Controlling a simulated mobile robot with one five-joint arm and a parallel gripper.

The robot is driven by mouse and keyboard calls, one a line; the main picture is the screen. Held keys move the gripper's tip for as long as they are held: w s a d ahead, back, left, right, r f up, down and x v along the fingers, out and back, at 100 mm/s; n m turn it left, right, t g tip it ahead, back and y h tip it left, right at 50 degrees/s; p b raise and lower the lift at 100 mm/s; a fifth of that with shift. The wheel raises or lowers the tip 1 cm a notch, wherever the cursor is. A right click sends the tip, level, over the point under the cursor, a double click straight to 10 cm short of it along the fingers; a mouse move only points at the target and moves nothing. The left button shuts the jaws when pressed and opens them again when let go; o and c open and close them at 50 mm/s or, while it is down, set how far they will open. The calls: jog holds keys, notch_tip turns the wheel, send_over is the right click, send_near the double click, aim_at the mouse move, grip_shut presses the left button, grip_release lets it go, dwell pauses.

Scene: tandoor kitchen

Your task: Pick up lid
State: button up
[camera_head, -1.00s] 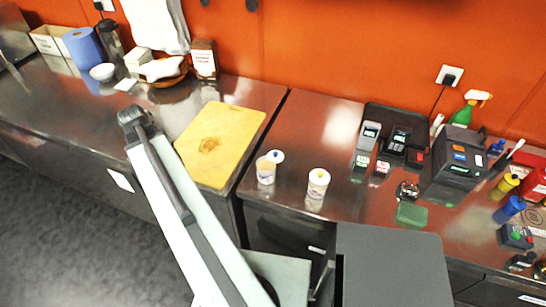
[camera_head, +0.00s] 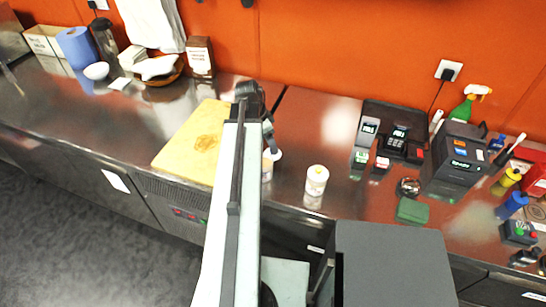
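The lid (camera_head: 276,154) is a small white disc on the dark counter, partly hidden by my arm. A white cup (camera_head: 267,170) stands just in front of it, mostly hidden by the arm. My gripper (camera_head: 264,122) is dark and appears above the counter, close behind the lid in the picture. Its height above the counter and its fingers are hard to make out.
A yellow cutting board (camera_head: 187,143) lies left of my arm. A black tray (camera_head: 397,118) with card terminals, a dark printer-like box (camera_head: 458,158) and a green sponge (camera_head: 412,210) are on the right.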

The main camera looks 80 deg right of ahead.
jog(key=b+x, duration=0.5)
jog(key=shift+a+f, duration=0.25)
jog(key=shift+a, duration=0.05)
jog(key=shift+r, duration=0.2)
jog(key=c, duration=1.4)
